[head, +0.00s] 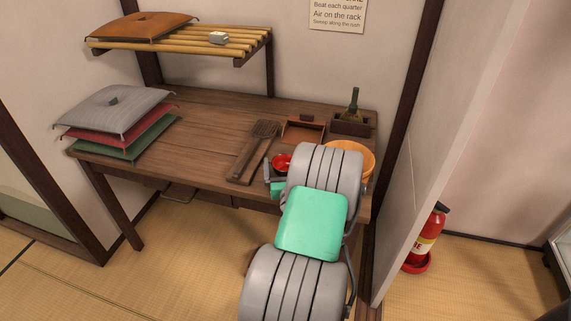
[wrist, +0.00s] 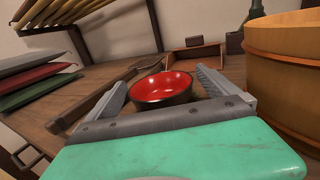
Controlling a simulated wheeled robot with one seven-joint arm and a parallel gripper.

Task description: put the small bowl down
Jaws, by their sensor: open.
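The small bowl (wrist: 165,88) is red inside and dark outside. In the wrist view it sits upright on the wooden table, between the two fingers of my gripper (wrist: 168,92). The fingers are apart, with a visible gap on the right side of the bowl; whether the left finger touches it I cannot tell. In the head view the bowl (head: 281,160) shows in part at the left of my arm, which hides most of my gripper.
A wooden tub (head: 362,160) stands close at the right. A wooden beater (head: 253,150) lies at the left. An open box (head: 304,130) and a bottle in a holder (head: 352,107) are behind. Stacked cushions (head: 115,118) are at the table's left end, below a slatted rack (head: 180,40).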

